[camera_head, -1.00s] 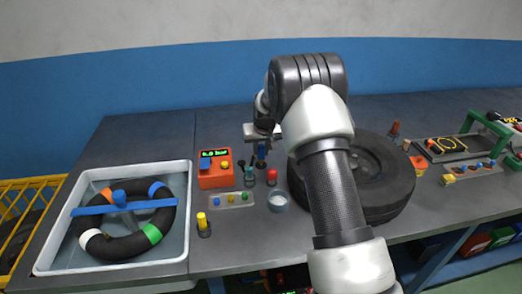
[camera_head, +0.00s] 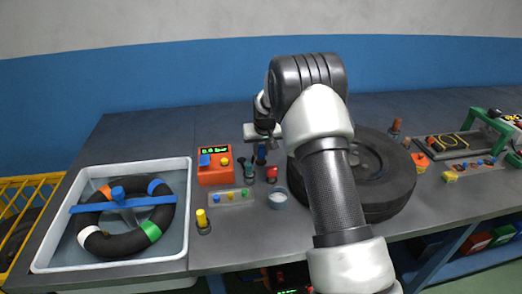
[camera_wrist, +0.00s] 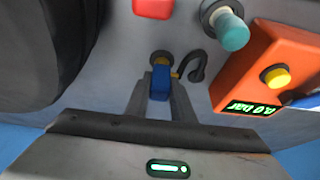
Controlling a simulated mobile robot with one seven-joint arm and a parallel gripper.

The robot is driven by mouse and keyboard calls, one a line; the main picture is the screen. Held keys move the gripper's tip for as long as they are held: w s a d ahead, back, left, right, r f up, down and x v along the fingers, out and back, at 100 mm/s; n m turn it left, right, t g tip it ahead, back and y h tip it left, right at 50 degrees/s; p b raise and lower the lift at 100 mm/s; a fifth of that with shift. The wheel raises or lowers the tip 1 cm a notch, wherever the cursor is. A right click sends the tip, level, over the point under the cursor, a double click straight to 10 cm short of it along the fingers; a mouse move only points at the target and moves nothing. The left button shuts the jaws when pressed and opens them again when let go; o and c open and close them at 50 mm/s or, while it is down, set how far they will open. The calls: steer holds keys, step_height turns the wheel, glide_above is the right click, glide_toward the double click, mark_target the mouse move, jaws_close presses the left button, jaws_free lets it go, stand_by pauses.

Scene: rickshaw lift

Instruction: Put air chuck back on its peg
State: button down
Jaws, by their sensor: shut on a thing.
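The air chuck appears to be the small blue piece (camera_wrist: 160,82) between my two fingers in the wrist view. A black curved hook shape and a bit of yellow show beside it. My gripper (camera_wrist: 160,92) is shut on it. A dark round base with a yellowish centre (camera_wrist: 162,56) lies just beyond the blue piece. I cannot tell whether this is the peg or whether the piece touches it.
The orange gauge box (camera_head: 215,167) stands left of the gripper. A teal-topped post (camera_wrist: 233,30) and a red-topped item (camera_wrist: 153,7) stand close by. The tyre (camera_head: 375,180) is to the right, a water tub (camera_head: 181,246) to the left. A small cup (camera_head: 277,198) stands in front.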

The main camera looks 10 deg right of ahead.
steer(key=c, duration=1.2)
jaws_free()
steer(key=shift+f, duration=0.1)
steer(key=shift+r+p, duration=1.7)
steer(key=shift+r, duration=1.85)
